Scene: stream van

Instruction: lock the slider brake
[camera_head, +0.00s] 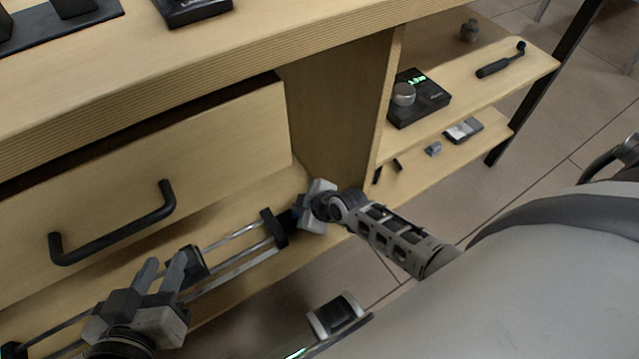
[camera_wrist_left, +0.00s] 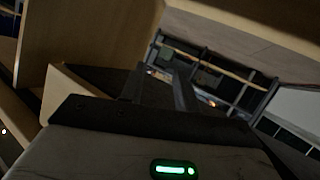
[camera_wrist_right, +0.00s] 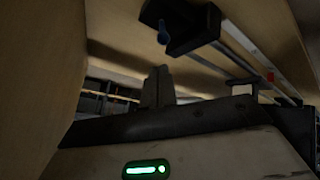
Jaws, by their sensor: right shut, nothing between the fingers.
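The slider is a pair of pale rails (camera_head: 235,262) below the drawer, with a black block (camera_head: 273,228) at its right end and another dark block (camera_head: 192,264) near my left gripper. My left gripper (camera_head: 162,268) is open over the rails, its fingers apart and empty. My right gripper (camera_head: 300,205) is shut and empty beside the right end block. In the right wrist view, a dark block (camera_wrist_right: 195,32) with a small bluish knob (camera_wrist_right: 163,32) sits above the shut fingers. A red mark (camera_wrist_right: 270,76) shows along a rail. I cannot tell which part is the brake.
A wooden drawer (camera_head: 235,135) with a black handle (camera_head: 112,232) stands slightly open above the rails. An upright panel (camera_head: 340,110) is behind my right gripper. Shelves at right hold a scale (camera_head: 425,105) and a black-handled tool (camera_head: 495,66). Floor (camera_head: 540,180) shows beyond.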

